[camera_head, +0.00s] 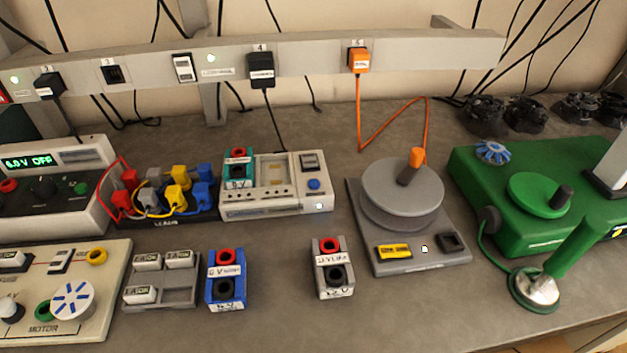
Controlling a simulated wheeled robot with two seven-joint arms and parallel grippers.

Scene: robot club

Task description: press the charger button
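The charger (290,204) is a pale box at the centre of the bench, with an open bay and a row of small marks along its front. A round blue button (313,184) is on its right part, below a dark switch (309,162). A small white light shows on its front edge. A teal battery (238,168) with a red terminal stands at the charger's left end; I cannot tell whether it is seated in it. A black cord runs up from the charger to a plug (261,70) on the power rail. Neither of my grippers is in view.
A blue battery (226,281) and a grey battery (332,268) stand in front. A tray of coloured leads (165,216) is left of the charger. A grey turntable device (421,258) with an orange cord is right. A green machine (522,238) stands farther right. Bench between the front batteries is clear.

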